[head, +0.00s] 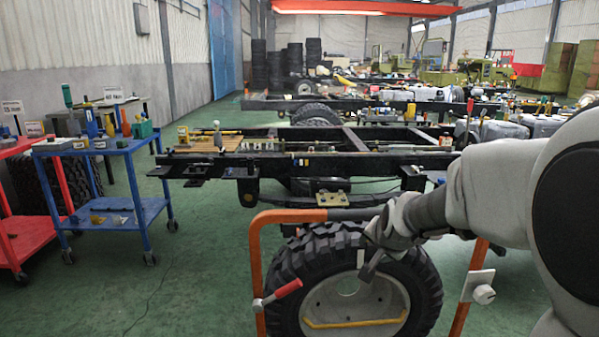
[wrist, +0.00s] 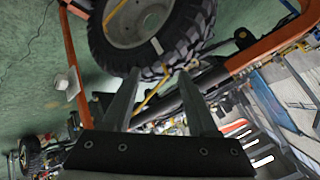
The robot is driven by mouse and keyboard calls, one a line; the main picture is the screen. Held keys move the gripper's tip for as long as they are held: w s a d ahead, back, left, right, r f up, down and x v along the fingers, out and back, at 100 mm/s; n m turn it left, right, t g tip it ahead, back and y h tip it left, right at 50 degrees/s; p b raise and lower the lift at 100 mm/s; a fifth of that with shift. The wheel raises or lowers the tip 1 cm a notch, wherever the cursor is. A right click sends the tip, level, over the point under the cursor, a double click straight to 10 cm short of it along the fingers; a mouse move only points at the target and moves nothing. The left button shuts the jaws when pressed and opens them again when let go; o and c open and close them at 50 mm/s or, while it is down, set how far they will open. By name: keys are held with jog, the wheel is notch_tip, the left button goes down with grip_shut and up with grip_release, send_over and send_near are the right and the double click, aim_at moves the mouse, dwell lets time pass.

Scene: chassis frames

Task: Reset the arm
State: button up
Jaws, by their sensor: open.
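My arm comes in from the right of the head view. My gripper (head: 369,262) hangs in front of the upper part of a large black tyre. In the wrist view my gripper (wrist: 159,76) shows two fingers held apart, with nothing between them that I can see held. The tyre (head: 300,262) has a pale rim and stands upright in an orange frame (head: 257,262). The tyre also shows at the top of the wrist view (wrist: 100,45). I cannot tell how far the fingers are from the tyre.
A black truck chassis (head: 330,165) lies behind the tyre. A blue cart (head: 135,200) with tools and a red cart (head: 25,235) stand at the left. The green floor (head: 170,295) between carts and tyre is clear. A red-handled lever (head: 285,290) sticks out from the frame.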

jog(key=s+a+r+n+g, duration=0.15)
jog(key=s+n, duration=0.25)
jog(key=s, duration=1.1)
jog(key=s+a+r+n+g, duration=0.15)
jog(key=s+n, duration=0.25)
jog(key=s, duration=1.1)
notch_tip(320, 180, up, 29)
jog(key=p, duration=2.8)
jog(key=shift+w+d, duration=0.15)
jog(key=shift+d, duration=0.25)
jog(key=shift+d+f, duration=0.1)
jog(key=shift+d, duration=0.05)
